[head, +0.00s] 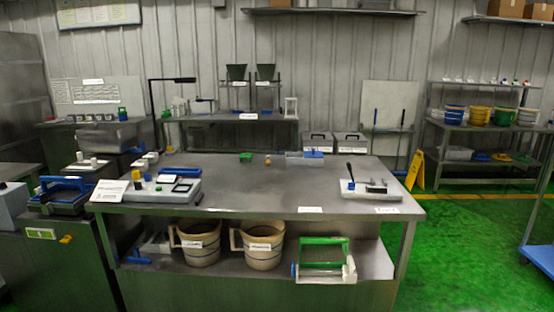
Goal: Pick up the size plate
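I cannot tell for sure which thing is the size plate. On the steel table (270,188), a white tray (358,196) with dark-handled tools lies near the right end. A pale flat piece with a blue part (313,154) lies at the back edge. A small green item (246,156) and a small brown item (268,160) lie left of it. Small white labels sit along the front edge, one in the middle (310,210) and one at the right (386,210). Neither of my grippers is in view.
A grey box with knobs (160,190) stands at the table's left end. Two beige jugs (263,258) and a green-barred frame (325,270) stand on the lower shelf. A yellow floor sign (415,172) stands behind the right end. The table's middle is clear.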

